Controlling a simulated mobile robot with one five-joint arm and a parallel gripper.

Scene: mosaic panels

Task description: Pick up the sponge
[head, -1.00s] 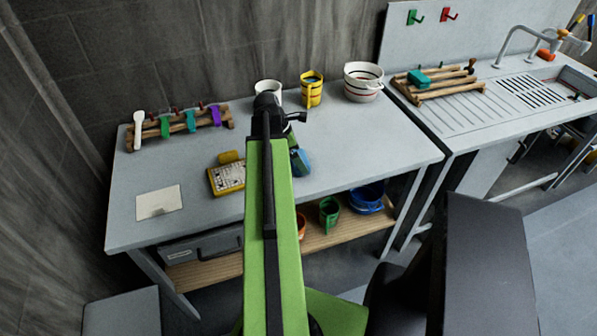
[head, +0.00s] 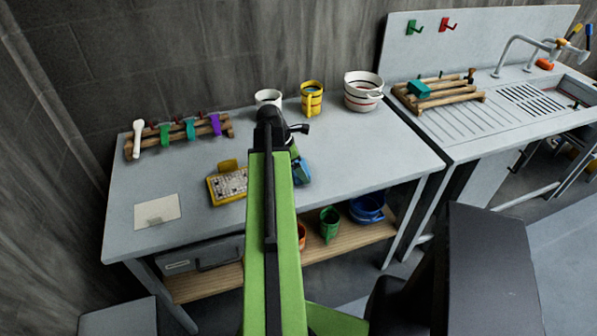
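I cannot tell for certain which thing is the sponge. A small teal block (head: 419,89) lies on the wooden rack at the sink, and a small orange block (head: 545,64) sits beside the tap. A blue and green object (head: 301,168) lies on the grey table, partly hidden behind my green arm. My gripper (head: 284,128) is at the far end of the arm, over the table and left of the sink. It is seen from behind, so its fingers are mostly hidden. I see nothing held in it.
The grey table (head: 365,150) bears a white cup (head: 268,97), a yellow cup (head: 312,98), a striped bowl (head: 362,95), a yellow tray-like item (head: 212,192) and a peg rack (head: 180,142). The wooden rack (head: 450,97) stands on the sink's drainboard. Table front right is clear.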

